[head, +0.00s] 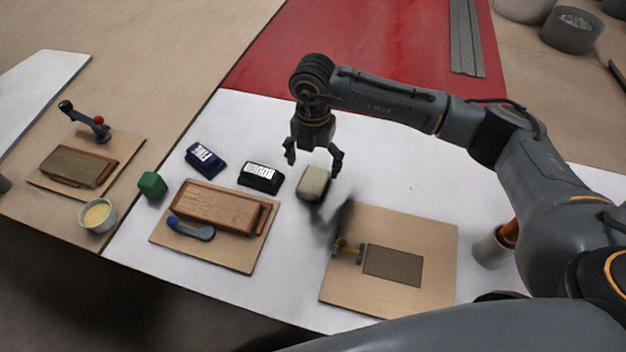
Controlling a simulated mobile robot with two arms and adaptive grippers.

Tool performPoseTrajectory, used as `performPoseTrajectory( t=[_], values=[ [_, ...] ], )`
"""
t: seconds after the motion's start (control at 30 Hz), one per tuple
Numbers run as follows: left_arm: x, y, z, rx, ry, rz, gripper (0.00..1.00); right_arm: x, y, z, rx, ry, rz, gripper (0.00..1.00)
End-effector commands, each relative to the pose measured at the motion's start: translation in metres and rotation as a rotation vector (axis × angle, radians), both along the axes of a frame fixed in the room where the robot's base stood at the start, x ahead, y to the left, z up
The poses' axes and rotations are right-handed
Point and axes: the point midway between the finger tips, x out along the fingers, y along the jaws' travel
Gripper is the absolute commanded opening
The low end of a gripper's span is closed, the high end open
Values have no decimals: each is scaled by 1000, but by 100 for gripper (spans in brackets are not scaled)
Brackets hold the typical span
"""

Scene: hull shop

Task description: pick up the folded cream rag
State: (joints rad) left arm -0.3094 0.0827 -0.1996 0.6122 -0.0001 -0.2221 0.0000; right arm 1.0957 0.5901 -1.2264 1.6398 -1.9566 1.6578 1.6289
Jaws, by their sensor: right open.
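The folded cream rag (313,183) lies on the white table top as a small rounded block, between a dark labelled block and a wooden board. My right gripper (312,163) hangs just above and behind it in the head view, fingers pointing down and spread apart. Nothing is between the fingers. The right fingertip is close to the rag's upper right edge; I cannot tell whether it touches. My left gripper is not in view.
Left of the rag are a black labelled block (261,177), a navy labelled block (205,159) and a board (227,256) with a wooden box (215,205). Front right is another board (437,285) with a grey-brown patch.

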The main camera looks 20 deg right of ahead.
Motion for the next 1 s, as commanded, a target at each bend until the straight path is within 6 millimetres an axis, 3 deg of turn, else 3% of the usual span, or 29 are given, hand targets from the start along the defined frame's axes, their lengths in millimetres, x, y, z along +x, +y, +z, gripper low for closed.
performPoseTrajectory(
  t=[0.3,0.53,0.8,0.83,1.0],
  values=[
    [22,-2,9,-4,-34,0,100,0,0,-28,-1,4,0,83],
    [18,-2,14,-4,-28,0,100,1,0,-60,-1,2,0,83],
    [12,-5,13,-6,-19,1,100,2,0,-65,1,-1,1,83],
    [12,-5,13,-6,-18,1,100,2,0,-65,1,-1,1,81],
    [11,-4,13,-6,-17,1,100,2,0,-64,0,0,1,46]
  ],
)
